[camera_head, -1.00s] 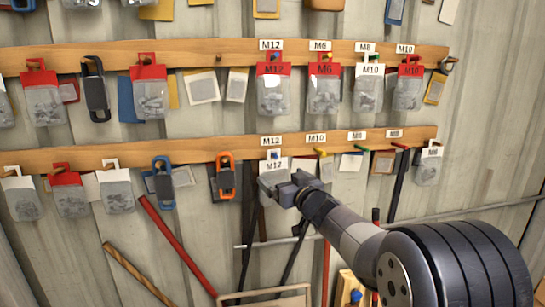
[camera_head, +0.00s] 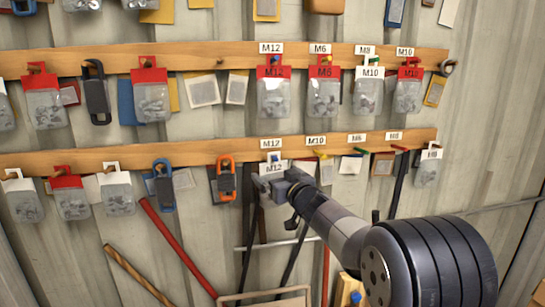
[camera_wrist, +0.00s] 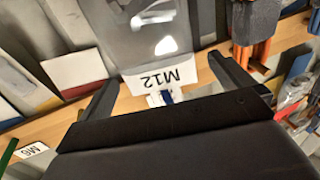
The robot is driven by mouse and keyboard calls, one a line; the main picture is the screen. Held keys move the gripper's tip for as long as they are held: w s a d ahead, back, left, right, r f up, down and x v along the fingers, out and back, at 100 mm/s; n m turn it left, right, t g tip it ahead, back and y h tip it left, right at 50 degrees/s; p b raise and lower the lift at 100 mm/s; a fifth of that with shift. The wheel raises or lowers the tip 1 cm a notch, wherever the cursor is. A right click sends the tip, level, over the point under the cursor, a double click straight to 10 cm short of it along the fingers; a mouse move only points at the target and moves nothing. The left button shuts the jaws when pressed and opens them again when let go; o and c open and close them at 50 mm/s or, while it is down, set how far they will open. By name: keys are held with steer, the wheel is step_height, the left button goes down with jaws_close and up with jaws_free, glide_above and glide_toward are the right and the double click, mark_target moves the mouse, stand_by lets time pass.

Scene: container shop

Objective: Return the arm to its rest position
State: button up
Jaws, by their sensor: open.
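My gripper (camera_head: 278,187) is open at the lower rail, in front of the bag with a white M12 header (camera_head: 274,167). In the wrist view, which is upside down, the two fingers of my gripper (camera_wrist: 166,82) stand apart on either side of that bag's header (camera_wrist: 160,76). The clear bag of metal parts (camera_wrist: 148,22) hangs from a blue-tipped peg (camera_wrist: 165,97). In the head view my gripper hides most of the bag body. Whether a finger touches the header, I cannot tell.
The lower wooden rail (camera_head: 120,156) carries an orange carabiner (camera_head: 226,176), a blue carabiner (camera_head: 163,183) and bagged parts close left of my gripper. The upper rail (camera_head: 215,56) holds several bags, including a red M12 one (camera_head: 273,93). A red rod (camera_head: 180,246) leans below.

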steer(key=shift+w+f+p, duration=0.2)
steer(key=shift+w+p, duration=0.15)
steer(key=shift+w, duration=0.2)
steer(key=b+v, duration=0.3)
steer(key=v, duration=0.8)
steer(key=p+x, duration=0.3)
steer(key=x, duration=0.8)
steer(key=shift+w+a, duration=0.1)
steer(key=shift+a, duration=0.05)
steer(key=s+d+r+b, duration=0.1)
steer(key=s+d, duration=0.1)
steer(key=s, duration=0.8)
step_height(320, 180, down, 17)
steer(key=d+b, duration=0.1)
steer(key=shift+s+d+f+b, duration=0.15)
steer(key=shift+d+f+b, duration=0.05)
steer(key=shift+d+b, duration=0.15)
